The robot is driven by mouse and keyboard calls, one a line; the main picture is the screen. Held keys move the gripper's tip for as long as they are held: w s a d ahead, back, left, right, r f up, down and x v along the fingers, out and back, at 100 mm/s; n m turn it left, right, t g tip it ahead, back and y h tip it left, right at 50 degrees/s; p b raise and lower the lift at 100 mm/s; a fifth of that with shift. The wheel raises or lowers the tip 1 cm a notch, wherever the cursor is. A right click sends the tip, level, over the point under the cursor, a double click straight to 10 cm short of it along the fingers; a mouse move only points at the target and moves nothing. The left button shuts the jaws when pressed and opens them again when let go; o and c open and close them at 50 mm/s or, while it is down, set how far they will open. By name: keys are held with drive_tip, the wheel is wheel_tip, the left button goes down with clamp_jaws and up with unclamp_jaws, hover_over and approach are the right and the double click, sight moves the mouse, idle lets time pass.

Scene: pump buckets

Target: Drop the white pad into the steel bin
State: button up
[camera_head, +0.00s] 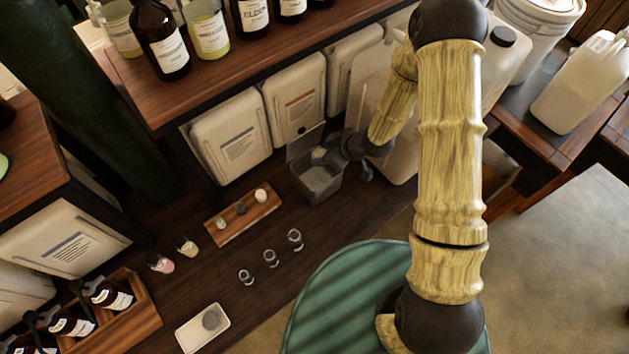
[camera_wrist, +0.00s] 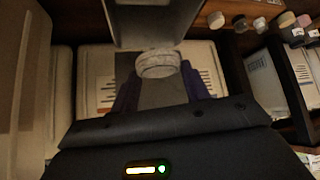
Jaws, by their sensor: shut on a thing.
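The steel bin (camera_head: 318,185) is a small grey open-topped box with its lid (camera_head: 305,143) raised. It stands on the dark wooden counter in front of the white jugs. My gripper (camera_head: 335,153) reaches in from the right at the bin's rim. The white pad (camera_wrist: 158,64) is a pale round disc between the fingers of my gripper (camera_wrist: 160,88) in the wrist view. It also shows as a light patch over the bin (camera_head: 319,154) in the head view. Grey bin metal (camera_wrist: 155,25) shows just beyond the pad. I cannot tell the pad's exact height above the rim.
A wooden board (camera_head: 243,214) with several small pieces lies left of the bin. Small glass cups (camera_head: 270,259) stand in front. A white dish (camera_head: 203,328) holds a grey round piece. White jugs (camera_head: 232,137) line the back under a bottle shelf (camera_head: 215,72).

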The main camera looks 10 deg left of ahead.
drive_tip(key=shift+w+d+f+b, duration=0.1)
drive_tip(key=shift+d+f+b, duration=0.15)
drive_tip(key=shift+f, duration=0.55)
drive_tip(key=shift+a, duration=0.15)
drive_tip(key=o, duration=0.9)
drive_tip(key=shift+d+r, duration=0.25)
drive_tip(key=shift+r, duration=0.15)
drive_tip(key=p+v, duration=0.1)
drive_tip(key=v, duration=1.5)
drive_tip(key=shift+s+d+r, duration=0.15)
drive_tip(key=shift+s+d, duration=0.05)
